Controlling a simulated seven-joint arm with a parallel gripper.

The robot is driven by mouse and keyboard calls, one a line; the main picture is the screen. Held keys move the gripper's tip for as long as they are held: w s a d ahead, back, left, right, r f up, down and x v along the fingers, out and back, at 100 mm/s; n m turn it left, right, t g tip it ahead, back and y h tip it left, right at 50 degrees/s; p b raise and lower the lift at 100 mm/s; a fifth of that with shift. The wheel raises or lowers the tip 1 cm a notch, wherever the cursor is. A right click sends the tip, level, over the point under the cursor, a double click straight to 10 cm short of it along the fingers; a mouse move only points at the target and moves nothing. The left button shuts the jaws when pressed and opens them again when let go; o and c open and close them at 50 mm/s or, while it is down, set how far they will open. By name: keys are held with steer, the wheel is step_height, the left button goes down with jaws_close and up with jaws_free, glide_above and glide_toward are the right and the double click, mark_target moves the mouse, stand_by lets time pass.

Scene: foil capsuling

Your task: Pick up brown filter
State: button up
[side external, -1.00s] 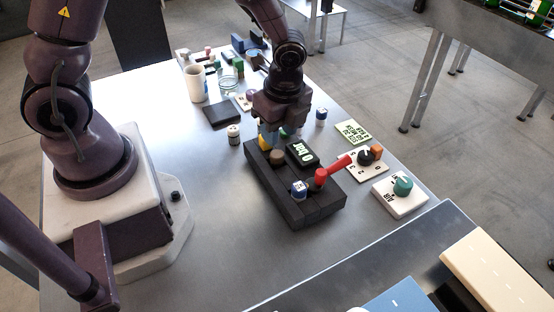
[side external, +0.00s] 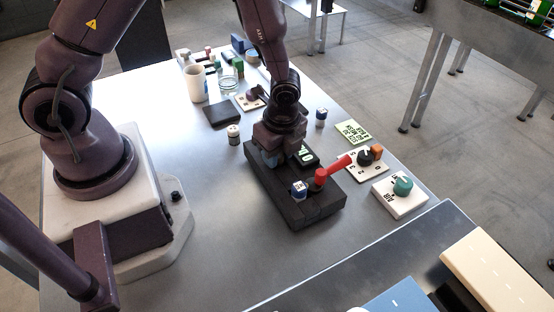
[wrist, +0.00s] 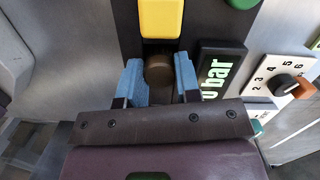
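The brown filter (wrist: 158,69) is a short dark-brown cylinder on the black block (side external: 312,208). In the wrist view it sits between the two blue fingertips of my gripper (wrist: 158,76). The fingers stand on either side of it, with narrow gaps showing, so they look open around it. In the side view my gripper (side external: 272,157) is low over the left rear of the block and hides the filter.
On the block are a "0 bar" display (wrist: 217,74), a yellow part (wrist: 160,18), a red handle (side external: 333,168) and a blue-white cap (side external: 299,190). Dial plates (side external: 400,195) lie to the right.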

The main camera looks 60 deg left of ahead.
steer(key=shift+r, duration=0.1)
steer(key=shift+c, duration=0.2)
steer(key=r, duration=0.6)
steer(key=a+r, duration=0.1)
steer(key=r, duration=0.2)
steer(key=shift+r, duration=0.2)
steer(key=w+a+r+n, duration=0.1)
steer(key=w+a+n, duration=0.1)
steer(key=a, duration=1.2)
steer(key=w+a+f, duration=0.1)
steer(key=w+f, duration=0.1)
steer(key=w, duration=0.2)
steer(key=w+a+f+m, duration=0.1)
steer(key=w+a+f, duration=0.1)
steer(key=w+f, duration=0.1)
steer(key=w+a+f+m, duration=0.1)
steer(key=w+f, duration=0.2)
steer(key=w, duration=0.2)
steer(key=shift+a+f, duration=0.25)
steer(key=shift+a, duration=0.15)
steer(key=shift+w+a+f, duration=0.15)
steer(key=shift+w+f, duration=0.2)
steer(key=shift+f, duration=0.05)
steer(key=shift+w+f, duration=0.15)
steer(key=shift+f, duration=1.55)
